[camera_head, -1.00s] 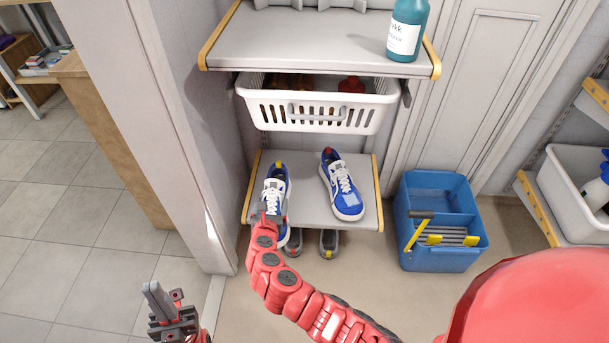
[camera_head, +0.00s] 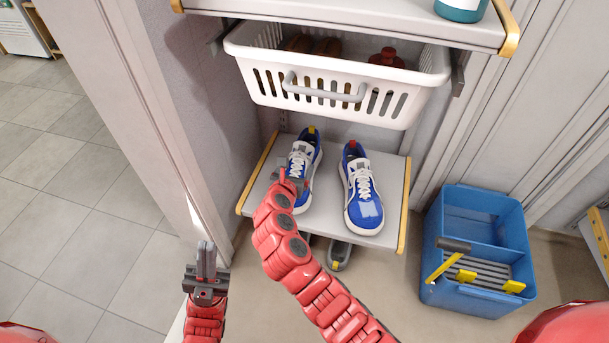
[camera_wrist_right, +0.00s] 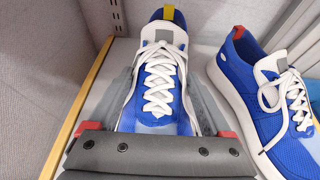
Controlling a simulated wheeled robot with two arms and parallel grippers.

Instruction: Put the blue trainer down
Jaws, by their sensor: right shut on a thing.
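A blue trainer (camera_head: 314,151) with white laces and a yellow heel tab is at the left of the low grey shelf (camera_head: 262,203). My right gripper (camera_head: 291,180) is shut on it from the front, one finger on each side in the right wrist view (camera_wrist_right: 160,95). My gripper and arm hide part of its toe. I cannot tell whether its sole touches the shelf. A second blue trainer (camera_head: 364,190), with a red heel tab, stands on the shelf to its right, a small gap apart. My left gripper (camera_head: 205,260) is shut and empty, low at the left.
A white basket (camera_head: 340,90) hangs above the shelf. A blue caddy (camera_head: 475,240) stands on the floor to the right. A dark shoe (camera_head: 340,254) shows under the shelf. A wall edge (camera_head: 165,130) stands close on the left.

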